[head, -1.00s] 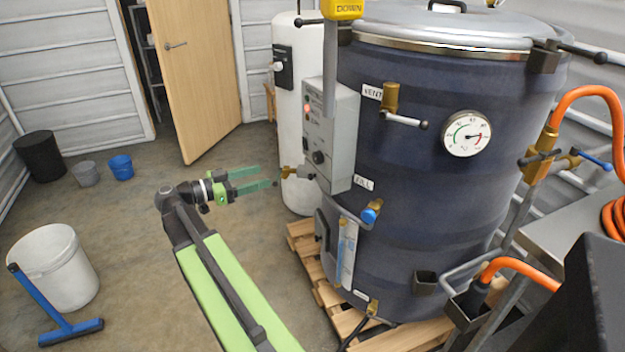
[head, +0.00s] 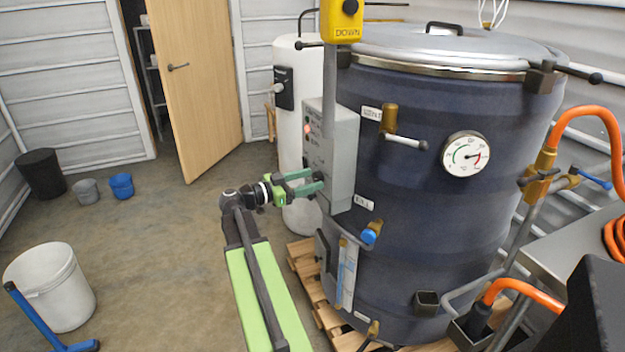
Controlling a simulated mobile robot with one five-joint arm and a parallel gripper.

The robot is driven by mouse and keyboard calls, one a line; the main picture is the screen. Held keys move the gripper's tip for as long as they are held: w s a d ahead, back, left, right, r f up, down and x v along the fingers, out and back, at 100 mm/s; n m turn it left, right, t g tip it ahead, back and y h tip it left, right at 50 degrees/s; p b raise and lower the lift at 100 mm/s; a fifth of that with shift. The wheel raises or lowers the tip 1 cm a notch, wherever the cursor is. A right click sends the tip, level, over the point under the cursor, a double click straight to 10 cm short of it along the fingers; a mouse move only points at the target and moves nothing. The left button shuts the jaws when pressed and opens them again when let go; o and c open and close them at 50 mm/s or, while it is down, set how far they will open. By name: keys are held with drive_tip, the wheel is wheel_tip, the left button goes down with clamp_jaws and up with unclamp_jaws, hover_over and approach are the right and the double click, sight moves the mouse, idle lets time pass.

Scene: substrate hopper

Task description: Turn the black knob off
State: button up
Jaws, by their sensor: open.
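The grey control box (head: 343,160) is fixed to the left side of the big dark blue vessel (head: 420,220). A red light (head: 307,128) glows on its panel. The black knob on the lower panel is hidden behind my fingers. My gripper (head: 318,183) is open, with its green fingers level and their tips at the lower part of the panel, around where the knob sits. I cannot tell whether the fingers touch the knob or the panel.
A yellow pendant marked DOWN (head: 342,22) hangs above the box. A blue-handled valve (head: 371,233) sits below right of it. The vessel stands on a wooden pallet (head: 308,272).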

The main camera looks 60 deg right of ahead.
drive_tip(key=shift+s+d, duration=0.25)
drive_tip(key=shift+d, duration=0.25)
drive_tip(key=shift+c, duration=0.5)
clamp_jaws()
drive_tip(key=shift+d, duration=0.1)
